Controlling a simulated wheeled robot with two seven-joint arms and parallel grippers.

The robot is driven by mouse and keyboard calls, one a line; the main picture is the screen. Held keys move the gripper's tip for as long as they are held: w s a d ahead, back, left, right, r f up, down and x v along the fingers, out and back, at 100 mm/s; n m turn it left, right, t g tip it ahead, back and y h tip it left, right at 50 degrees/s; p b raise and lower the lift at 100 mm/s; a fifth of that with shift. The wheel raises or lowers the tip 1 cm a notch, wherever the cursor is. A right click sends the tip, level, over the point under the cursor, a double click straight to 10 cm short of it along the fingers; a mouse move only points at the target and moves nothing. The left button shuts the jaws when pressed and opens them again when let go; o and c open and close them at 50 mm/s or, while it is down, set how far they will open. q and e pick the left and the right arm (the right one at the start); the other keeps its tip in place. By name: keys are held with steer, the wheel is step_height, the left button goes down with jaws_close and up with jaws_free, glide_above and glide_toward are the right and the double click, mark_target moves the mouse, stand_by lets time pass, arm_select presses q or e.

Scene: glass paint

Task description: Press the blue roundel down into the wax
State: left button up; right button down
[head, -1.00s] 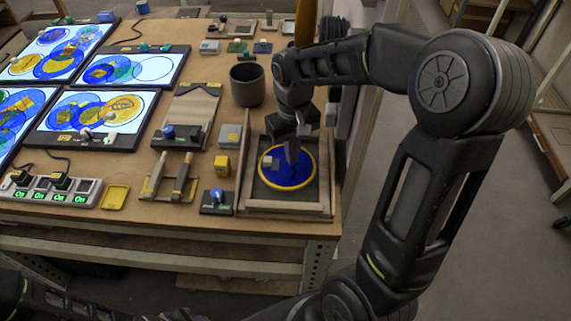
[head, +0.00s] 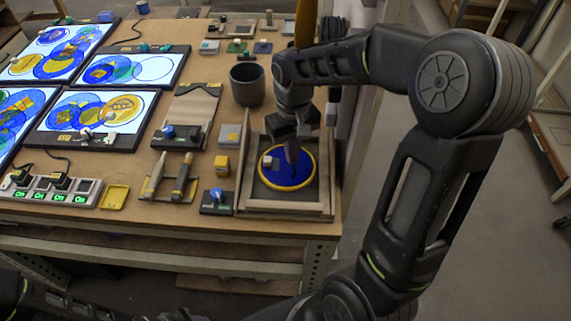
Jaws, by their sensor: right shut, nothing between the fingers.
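The blue roundel (head: 285,179) is a blue disc with a yellow rim. It lies in a square wooden-framed tray (head: 287,211) at the table's right front corner. A small pale block shows on the disc's left part. My right gripper (head: 291,157) points down over the disc with its fingers shut and empty. The fingertips are at or very close to the disc's surface; I cannot tell whether they touch. The wax is not clearly visible under the disc. Part of my left arm shows at the bottom left, but its gripper is out of view.
A yellow block (head: 221,164) and a small stand with a blue knob (head: 217,202) are left of the tray. A dark cup (head: 247,84) stands behind it. Lit panels (head: 95,118) with coloured discs and a switch strip (head: 52,189) fill the table's left side.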

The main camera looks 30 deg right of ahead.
steer(key=shift+f+b, duration=0.65)
steer(key=shift+f, duration=0.2)
stand_by(0.6)
steer(key=shift+r, duration=0.15)
stand_by(0.6)
steer(key=shift+r+p, duration=2.7)
steer(key=shift+r, duration=0.7)
